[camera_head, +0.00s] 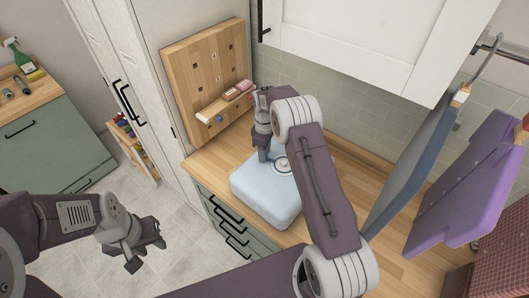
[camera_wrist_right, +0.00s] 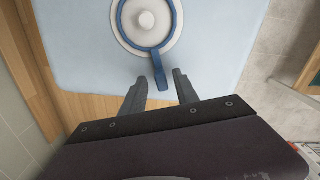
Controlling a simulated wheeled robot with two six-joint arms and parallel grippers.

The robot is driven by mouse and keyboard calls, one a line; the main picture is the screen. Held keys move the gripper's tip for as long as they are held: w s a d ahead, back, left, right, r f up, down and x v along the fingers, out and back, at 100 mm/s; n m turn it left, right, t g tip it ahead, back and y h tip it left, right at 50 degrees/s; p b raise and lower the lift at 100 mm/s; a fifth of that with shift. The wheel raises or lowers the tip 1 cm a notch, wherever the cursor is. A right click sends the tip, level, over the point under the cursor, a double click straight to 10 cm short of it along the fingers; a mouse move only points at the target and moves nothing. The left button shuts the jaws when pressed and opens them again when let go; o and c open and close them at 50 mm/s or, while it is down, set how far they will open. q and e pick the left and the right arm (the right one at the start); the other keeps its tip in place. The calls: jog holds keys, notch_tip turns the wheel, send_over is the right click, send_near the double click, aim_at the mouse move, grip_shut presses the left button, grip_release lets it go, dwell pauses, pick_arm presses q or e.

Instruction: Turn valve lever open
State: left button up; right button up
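A light-blue box with rounded corners (camera_head: 262,201) stands on the wooden counter. On its top is a white round valve (camera_head: 282,166) with a blue ring; part of it is hidden by my right arm in the head view. In the right wrist view a blue lever tab (camera_wrist_right: 159,72) sticks out from the ring toward my fingers. My right gripper (camera_wrist_right: 159,84) is open, its two fingers apart on either side of the tab's end, holding nothing. In the head view the right gripper (camera_head: 264,157) points down close to the box top. My left gripper (camera_head: 147,254) is open and empty over the floor.
A grey-blue towel (camera_head: 410,170) and a purple towel (camera_head: 465,190) hang at the right. White cupboards (camera_head: 370,40) overhang the back. A green cabinet (camera_head: 55,145) stands far left, with free floor in front.

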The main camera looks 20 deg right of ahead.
notch_tip(320, 180, up, 8)
jog(key=shift+r+b, duration=0.2)
jog(key=shift+b, duration=0.7)
jog(key=shift+r, duration=0.35)
